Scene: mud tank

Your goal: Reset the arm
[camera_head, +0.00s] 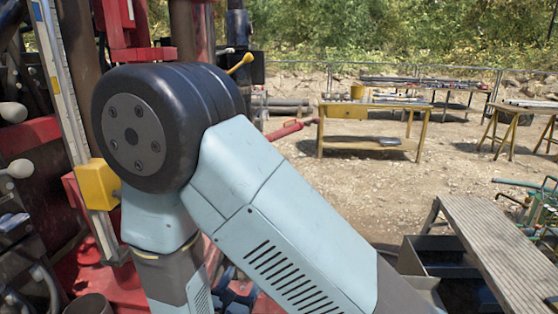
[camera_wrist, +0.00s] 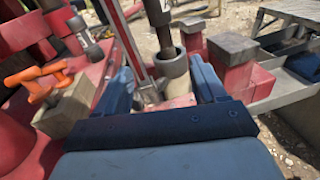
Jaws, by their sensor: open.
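My arm (camera_head: 285,235) fills the middle of the head view, bent at a large dark joint, with pale blue links running down. My gripper does not show in the head view. In the wrist view my gripper (camera_wrist: 162,82) is open, with its two blue fingers apart and nothing held. A grey pipe collar (camera_wrist: 172,64) with a dark rod stands beyond and between the fingers; I cannot tell whether they touch it.
Red machinery (camera_head: 40,140) with a yellow block (camera_head: 97,184) stands close at left. An orange valve handle (camera_wrist: 38,78) and red posts (camera_wrist: 233,65) flank my gripper. A grey metal tank (camera_head: 425,262) and walkway (camera_head: 500,245) lie right. A yellow workbench (camera_head: 335,111) stands on open gravel behind.

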